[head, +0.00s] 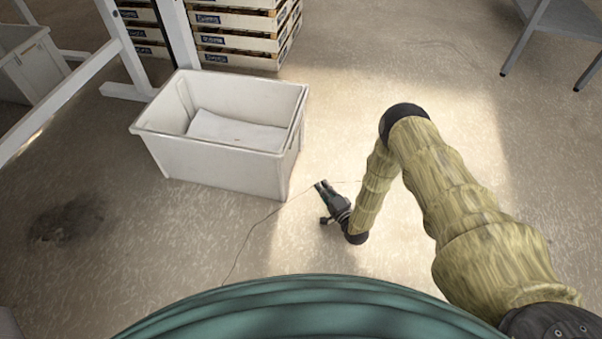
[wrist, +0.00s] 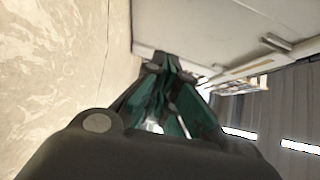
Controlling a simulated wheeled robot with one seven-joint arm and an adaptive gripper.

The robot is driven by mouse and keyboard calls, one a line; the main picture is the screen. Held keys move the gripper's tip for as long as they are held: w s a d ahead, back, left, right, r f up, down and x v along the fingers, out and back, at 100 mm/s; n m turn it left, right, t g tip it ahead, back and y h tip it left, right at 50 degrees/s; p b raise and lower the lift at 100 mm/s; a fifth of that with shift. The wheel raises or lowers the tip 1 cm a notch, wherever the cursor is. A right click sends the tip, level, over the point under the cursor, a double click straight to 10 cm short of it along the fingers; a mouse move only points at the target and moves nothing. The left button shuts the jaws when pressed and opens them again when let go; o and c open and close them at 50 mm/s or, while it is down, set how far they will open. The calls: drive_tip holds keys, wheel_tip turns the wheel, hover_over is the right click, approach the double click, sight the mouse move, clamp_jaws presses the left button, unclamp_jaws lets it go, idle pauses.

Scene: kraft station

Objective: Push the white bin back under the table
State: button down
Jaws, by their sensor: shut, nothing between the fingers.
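The white bin (head: 215,164) stands upright on the floor at the upper left of the head view, with a pale flat item lying inside it. It stands just in front of the white table legs (head: 128,48); the tabletop is not in view. My gripper (head: 322,186) is low, just right of the bin's near right corner, with its fingers towards the bin. It is shut and empty. In the wrist view, the shut fingers (wrist: 163,62) point towards a pale wall (wrist: 185,22), apparently the bin's side. I cannot tell whether they touch it.
Another white bin (head: 28,66) stands at the left edge. Stacked crates (head: 238,38) stand behind the bin. A grey table (head: 560,18) is at the upper right. A dark stain (head: 68,220) marks the left floor. The floor right of the bin is mostly clear.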

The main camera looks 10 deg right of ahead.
drive_tip(key=b, duration=0.5)
approach(293, 157)
drive_tip(key=w+d, duration=0.1)
drive_tip(key=w+d+f, duration=0.1)
drive_tip(key=w, duration=0.1)
drive_tip(key=shift+d+f, duration=0.1)
drive_tip(key=shift+f, duration=0.05)
drive_tip(key=a, duration=0.1)
drive_tip(key=w+a+b, duration=0.1)
drive_tip(key=shift+w+a, duration=0.15)
drive_tip(key=shift+a, duration=0.2)
drive_tip(key=shift+w+a+r, duration=0.2)
drive_tip(key=shift+a, duration=0.2)
drive_tip(key=shift+a, duration=0.1)
